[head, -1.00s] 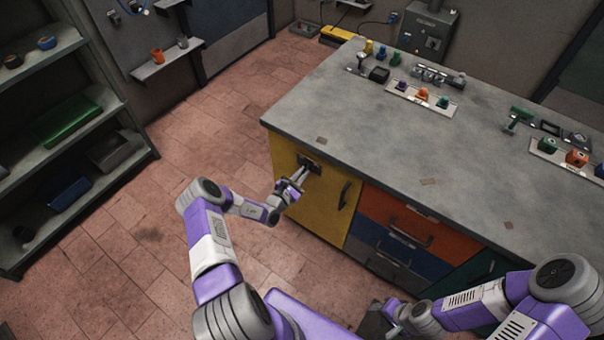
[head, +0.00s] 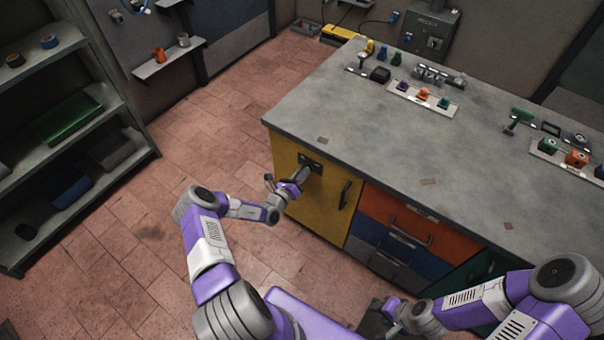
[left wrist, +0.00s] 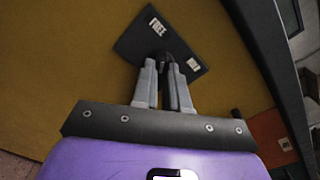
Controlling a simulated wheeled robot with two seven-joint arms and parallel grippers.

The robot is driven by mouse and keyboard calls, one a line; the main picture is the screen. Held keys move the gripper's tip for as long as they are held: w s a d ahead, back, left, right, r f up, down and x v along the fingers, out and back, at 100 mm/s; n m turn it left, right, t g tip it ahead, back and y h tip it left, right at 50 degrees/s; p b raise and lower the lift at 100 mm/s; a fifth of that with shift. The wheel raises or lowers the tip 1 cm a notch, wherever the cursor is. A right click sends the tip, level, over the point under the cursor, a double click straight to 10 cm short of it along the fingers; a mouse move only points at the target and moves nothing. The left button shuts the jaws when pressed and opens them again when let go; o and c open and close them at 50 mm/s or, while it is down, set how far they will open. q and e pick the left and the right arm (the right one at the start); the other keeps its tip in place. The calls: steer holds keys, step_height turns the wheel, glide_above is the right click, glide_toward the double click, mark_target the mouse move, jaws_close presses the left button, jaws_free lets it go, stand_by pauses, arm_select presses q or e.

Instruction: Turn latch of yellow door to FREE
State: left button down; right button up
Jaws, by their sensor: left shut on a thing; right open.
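The yellow door (head: 312,205) is at the left front of the workbench. Its dark latch plate (head: 318,164) is near the top edge. In the left wrist view the plate (left wrist: 140,42) looks tilted and carries a FREE label and a second white label too small to read. My left gripper (head: 303,176) is shut on the dark latch (left wrist: 166,72), whose knob lies between the two grey fingers. The fingers partly hide it, so I cannot tell exactly which label it points to. My right gripper (head: 374,318) is open, low at the bottom of the head view, away from the door.
A dark door handle (head: 345,194) sits right of the latch. Orange (head: 398,222) and blue drawers are beside the door. The grey worktop (head: 350,110) above holds several small items. A shelf rack (head: 75,125) stands far left, with open floor between.

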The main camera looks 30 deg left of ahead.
arm_select(q)
steer(key=shift+f+n, duration=0.1)
steer(key=shift+n, duration=0.9)
steer(key=c, duration=1.1)
jaws_free()
steer(key=shift+c, duration=0.2)
steer(key=shift+s, duration=0.1)
steer(key=s+p, duration=0.2)
steer(key=s, duration=0.5)
steer(key=shift+s+a, duration=0.2)
steer(key=shift+a, duration=0.1)
